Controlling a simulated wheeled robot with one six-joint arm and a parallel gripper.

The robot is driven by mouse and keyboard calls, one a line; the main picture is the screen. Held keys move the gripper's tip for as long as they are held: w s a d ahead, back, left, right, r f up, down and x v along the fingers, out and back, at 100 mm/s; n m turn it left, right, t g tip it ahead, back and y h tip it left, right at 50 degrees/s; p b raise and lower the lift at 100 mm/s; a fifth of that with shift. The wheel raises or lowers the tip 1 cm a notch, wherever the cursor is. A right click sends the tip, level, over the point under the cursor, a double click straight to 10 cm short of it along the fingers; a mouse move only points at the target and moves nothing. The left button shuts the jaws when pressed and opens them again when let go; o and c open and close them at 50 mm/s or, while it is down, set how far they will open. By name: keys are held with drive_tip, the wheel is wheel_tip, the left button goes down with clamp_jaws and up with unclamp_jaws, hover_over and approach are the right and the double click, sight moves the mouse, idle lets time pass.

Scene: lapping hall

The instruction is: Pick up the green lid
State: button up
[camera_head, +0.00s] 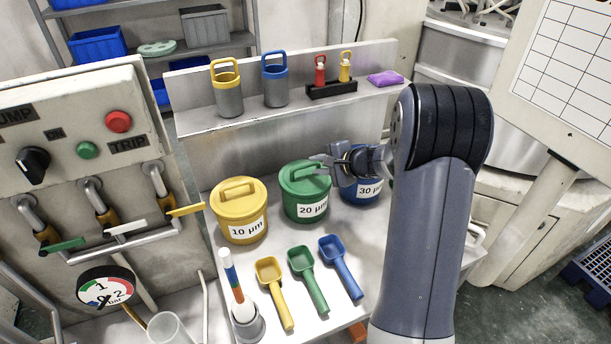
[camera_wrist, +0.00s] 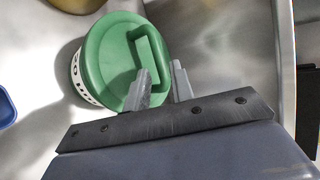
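The green lid (camera_head: 303,177) sits on the green 20 µm tub, between the yellow and blue tubs. Its raised bar handle shows in the wrist view on top of the green lid (camera_wrist: 112,55). My gripper (camera_head: 322,160) is at the right side of the lid, by the handle's end. In the wrist view my gripper (camera_wrist: 160,70) has its two fingers apart, one over the lid and one near its edge. The near end of the handle lies by the gap between the fingertips. I cannot tell whether they touch it.
The yellow 20-style neighbour, a 10 µm tub (camera_head: 238,218), stands left. The blue 30 µm tub (camera_head: 359,190) is partly hidden by my arm. Yellow, green and blue scoops (camera_head: 308,278) lie in front. A shelf (camera_head: 290,113) with canisters stands behind; a valve panel (camera_head: 75,145) is left.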

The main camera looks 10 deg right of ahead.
sight(308, 165)
drive_tip(key=shift+p+x, duration=0.95)
drive_tip(key=shift+x, duration=1.6)
drive_tip(key=shift+c, duration=0.3)
clamp_jaws()
